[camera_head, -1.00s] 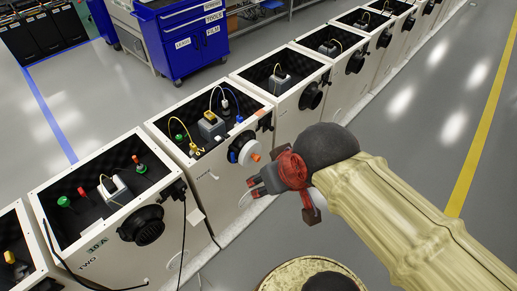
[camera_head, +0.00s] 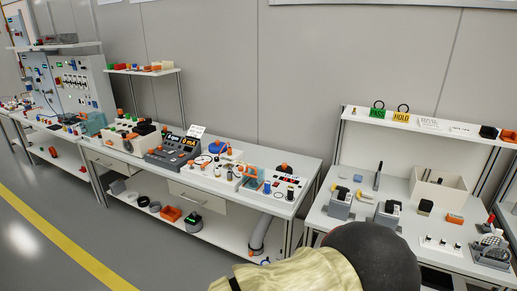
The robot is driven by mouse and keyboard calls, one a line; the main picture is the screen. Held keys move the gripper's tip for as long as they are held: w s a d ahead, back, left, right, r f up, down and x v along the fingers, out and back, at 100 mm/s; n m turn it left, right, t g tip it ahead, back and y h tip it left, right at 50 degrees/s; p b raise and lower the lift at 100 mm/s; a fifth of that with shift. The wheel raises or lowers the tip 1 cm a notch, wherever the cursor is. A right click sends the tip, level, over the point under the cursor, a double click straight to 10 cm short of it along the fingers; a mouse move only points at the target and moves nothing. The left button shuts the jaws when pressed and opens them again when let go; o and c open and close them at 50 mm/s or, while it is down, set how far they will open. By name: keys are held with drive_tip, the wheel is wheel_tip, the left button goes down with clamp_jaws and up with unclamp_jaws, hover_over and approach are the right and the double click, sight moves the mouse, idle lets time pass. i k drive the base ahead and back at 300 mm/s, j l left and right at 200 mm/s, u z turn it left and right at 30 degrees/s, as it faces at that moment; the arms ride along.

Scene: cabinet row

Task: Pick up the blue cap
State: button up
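A small blue rounded thing (camera_head: 217,147) stands among other parts on the long workbench (camera_head: 262,207). It may be the blue cap, but it is too small to tell. Part of my arm, with a beige sleeve and a dark rounded joint, fills the bottom of the view. My gripper is out of the picture, so its fingers and anything in them are hidden.
A second bench (camera_head: 396,241) at the right holds grey devices, a white bin (camera_head: 438,190) and small parts. A shelf (camera_head: 425,126) with green and yellow signs is above it. A grey cabinet (camera_head: 78,88) stands far left. The floor by the yellow line (camera_head: 60,232) is clear.

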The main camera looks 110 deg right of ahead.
sight(215, 147)
drive_tip(key=z, duration=3.55)
drive_tip(key=i+j, duration=0.3)
drive_tip(key=i, duration=0.25)
drive_tip(key=i+j+z, duration=0.1)
drive_tip(key=i+j, duration=0.25)
drive_tip(key=i, duration=0.2)
drive_tip(key=i+j, duration=0.35)
drive_tip(key=i, duration=0.2)
drive_tip(key=i+j+z, duration=0.15)
drive_tip(key=i+j, duration=0.2)
drive_tip(key=i, duration=0.2)
drive_tip(key=i+j, duration=0.2)
drive_tip(key=i, duration=0.2)
drive_tip(key=i+j, duration=0.2)
drive_tip(key=i, duration=0.2)
drive_tip(key=i+j, duration=0.2)
drive_tip(key=i, duration=0.2)
drive_tip(key=z, duration=0.05)
